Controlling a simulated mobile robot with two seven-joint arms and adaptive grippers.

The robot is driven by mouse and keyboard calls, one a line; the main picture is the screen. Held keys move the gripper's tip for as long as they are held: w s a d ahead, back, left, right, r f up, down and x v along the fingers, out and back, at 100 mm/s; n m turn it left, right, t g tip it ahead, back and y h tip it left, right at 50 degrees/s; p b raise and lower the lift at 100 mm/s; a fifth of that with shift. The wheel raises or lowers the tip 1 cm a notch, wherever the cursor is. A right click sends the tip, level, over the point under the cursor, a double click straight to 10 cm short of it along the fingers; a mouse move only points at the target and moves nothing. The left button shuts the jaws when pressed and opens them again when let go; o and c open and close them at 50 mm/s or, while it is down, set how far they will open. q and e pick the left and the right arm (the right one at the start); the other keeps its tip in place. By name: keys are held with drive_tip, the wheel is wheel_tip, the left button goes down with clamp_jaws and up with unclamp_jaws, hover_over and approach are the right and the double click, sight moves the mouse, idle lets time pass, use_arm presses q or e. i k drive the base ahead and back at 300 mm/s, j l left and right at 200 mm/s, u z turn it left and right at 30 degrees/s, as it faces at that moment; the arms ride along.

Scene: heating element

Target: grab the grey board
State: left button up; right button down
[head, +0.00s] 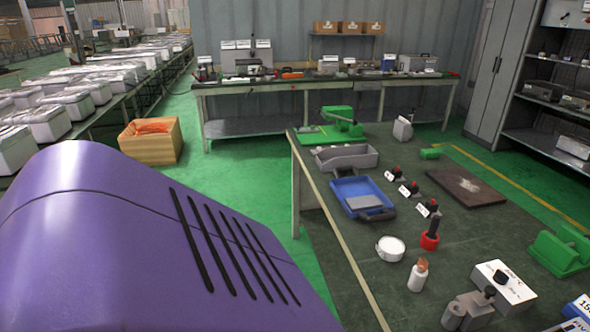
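A flat grey board (364,202) lies inside a blue tray (345,185) on the dark green workbench (350,245). The tray's rim stands around it, and a dark piece too small to make out shows at the tray's front edge. Neither of my grippers shows in the head view, so I cannot see whether they hold anything.
A grey bin (345,162) stands behind the tray. A white roll (391,248) and a bottle (418,278) stand nearer. The lower left is blocked from view.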

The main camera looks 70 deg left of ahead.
sight(363, 203)
drive_tip(key=u, duration=1.65)
drive_tip(key=z, duration=0.75)
drive_tip(key=j+z, duration=0.4)
drive_tip(key=i+j+z, duration=0.1)
drive_tip(key=z, duration=0.25)
drive_tip(key=j+z, duration=0.4)
drive_tip(key=k+j+z, duration=0.15)
drive_tip(key=j, duration=0.2)
drive_tip(key=j+z, duration=0.15)
drive_tip(key=j, duration=0.2)
drive_tip(key=k+j+z, duration=0.15)
drive_tip(key=k+j, duration=0.05)
drive_tip(key=j, duration=0.1)
